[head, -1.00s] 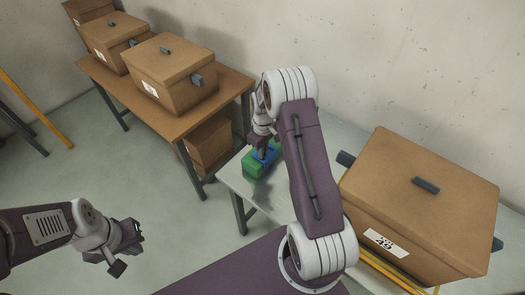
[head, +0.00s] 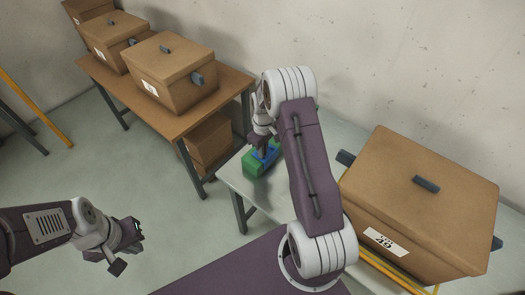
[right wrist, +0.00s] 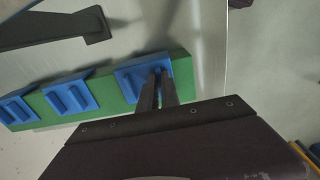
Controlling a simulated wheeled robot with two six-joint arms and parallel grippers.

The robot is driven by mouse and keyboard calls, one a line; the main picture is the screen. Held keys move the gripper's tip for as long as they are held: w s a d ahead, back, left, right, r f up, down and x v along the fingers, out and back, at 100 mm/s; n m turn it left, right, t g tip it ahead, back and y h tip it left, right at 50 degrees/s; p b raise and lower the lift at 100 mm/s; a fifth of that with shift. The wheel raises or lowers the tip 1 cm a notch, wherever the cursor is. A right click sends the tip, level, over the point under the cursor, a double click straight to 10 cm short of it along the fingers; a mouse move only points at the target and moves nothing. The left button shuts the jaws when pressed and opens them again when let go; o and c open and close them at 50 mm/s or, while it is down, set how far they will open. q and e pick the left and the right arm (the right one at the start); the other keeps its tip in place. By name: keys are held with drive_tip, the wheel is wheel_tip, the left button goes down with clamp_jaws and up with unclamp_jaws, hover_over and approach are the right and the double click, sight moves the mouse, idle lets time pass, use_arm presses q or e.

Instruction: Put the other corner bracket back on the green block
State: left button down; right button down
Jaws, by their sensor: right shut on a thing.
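The green block (head: 250,167) lies on the grey table under my right gripper. In the right wrist view the green block (right wrist: 108,90) runs across the left half with several blue brackets along it. My right gripper (right wrist: 158,80) is shut on the raised rib of the blue corner bracket (right wrist: 131,80) at the block's right end. That bracket rests against the block's top; whether it is fully seated I cannot tell. My left gripper (head: 122,250) hangs over the floor at the lower left, away from the block; its jaw opening is unclear.
A large lidded brown box (head: 415,195) stands on the right of the grey table (head: 237,182). Several brown boxes stand on and under the wooden table (head: 150,108) at the left. A dark flat part (right wrist: 50,30) lies beyond the block. Floor between the tables is clear.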

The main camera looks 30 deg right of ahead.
drive_tip(key=shift+f, duration=0.1)
drive_tip(key=c, duration=1.1)
unclamp_jaws()
wheel_tip(320, 180, up, 7)
drive_tip(key=p, duration=0.6)
